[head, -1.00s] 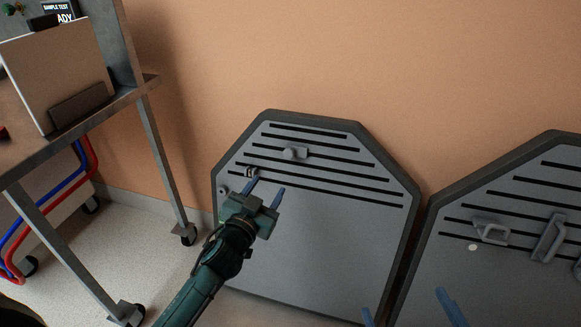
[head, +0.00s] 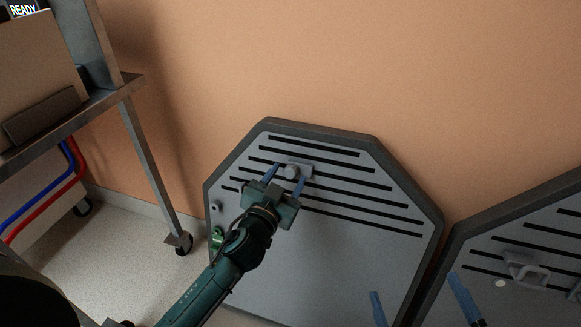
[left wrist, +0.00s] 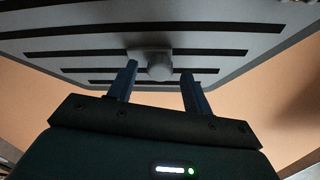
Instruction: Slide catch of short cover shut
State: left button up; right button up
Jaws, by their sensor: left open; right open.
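A grey eight-sided cover (head: 330,255) with dark slots leans against the wall. A grey catch with a round knob (head: 292,172) sits among its upper slots. I cannot tell from its look whether it is slid shut. My left gripper (head: 287,169) is open, its blue fingers on either side of the knob; contact is not clear. In the left wrist view, the knob (left wrist: 160,68) shows between the two fingertips (left wrist: 159,67). My right gripper (head: 414,283) is open and empty at the lower right, only its fingers showing.
A second slotted panel (head: 480,300) with a grey handle (head: 526,270) and a white round spot leans at right. A small grey peg (head: 215,207) and a green part (head: 217,238) show near the first cover's left edge. A metal bench (head: 130,90) on casters stands at left.

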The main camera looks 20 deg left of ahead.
pick_arm(q)
jog(key=shift+w+d, duration=0.1)
jog(key=shift+w, duration=0.2)
grip_shut()
dwell(0.5)
